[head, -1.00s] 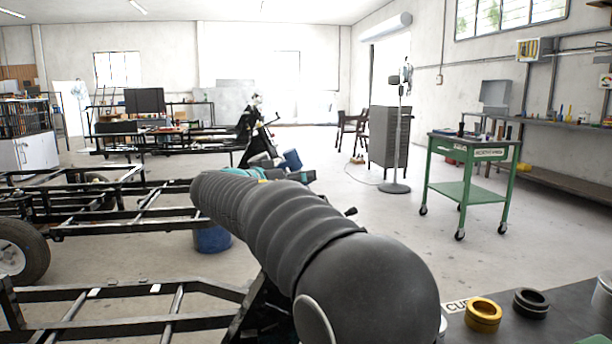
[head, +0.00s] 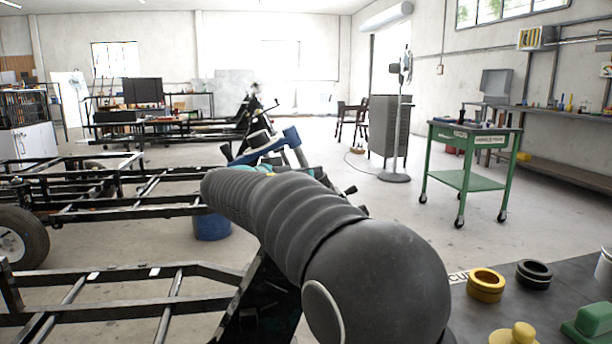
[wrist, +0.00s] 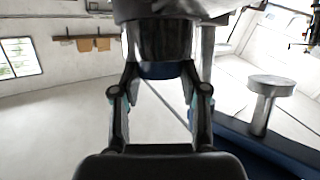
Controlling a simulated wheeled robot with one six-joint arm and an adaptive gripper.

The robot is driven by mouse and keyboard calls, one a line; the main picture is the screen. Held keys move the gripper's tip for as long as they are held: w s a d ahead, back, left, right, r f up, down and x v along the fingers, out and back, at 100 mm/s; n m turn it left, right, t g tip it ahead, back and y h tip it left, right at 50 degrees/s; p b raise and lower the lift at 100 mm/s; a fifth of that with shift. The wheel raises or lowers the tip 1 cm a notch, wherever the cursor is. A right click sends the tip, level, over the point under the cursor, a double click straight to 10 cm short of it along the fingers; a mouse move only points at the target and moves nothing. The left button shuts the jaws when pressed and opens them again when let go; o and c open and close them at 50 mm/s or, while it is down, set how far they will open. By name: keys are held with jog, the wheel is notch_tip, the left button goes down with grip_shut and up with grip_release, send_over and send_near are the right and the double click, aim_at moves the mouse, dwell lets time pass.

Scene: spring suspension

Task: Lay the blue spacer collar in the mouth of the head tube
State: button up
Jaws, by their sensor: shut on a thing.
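In the wrist view, my gripper (wrist: 160,80) has its two fingers around a blue band (wrist: 160,71), which I take for the blue spacer collar. The band shows as a thin dark-blue strip at the lower edge of a dark, shiny metal cylinder (wrist: 160,42). The cylinder may be the head tube; its mouth is hidden. I cannot tell whether the band sits inside it or only against it. My fingertips are partly hidden there. In the head view, my dark ribbed arm hides most of the work area.
A blue bar (head: 265,144) shows beyond my arm. In the wrist view, a silver post (wrist: 264,108) stands by a blue beam (wrist: 275,150). A bench at lower right holds a gold ring (head: 486,285), a black ring (head: 534,274) and a yellow piece (head: 516,334). Black frames fill the left.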

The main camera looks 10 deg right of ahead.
jog(key=o, duration=1.2)
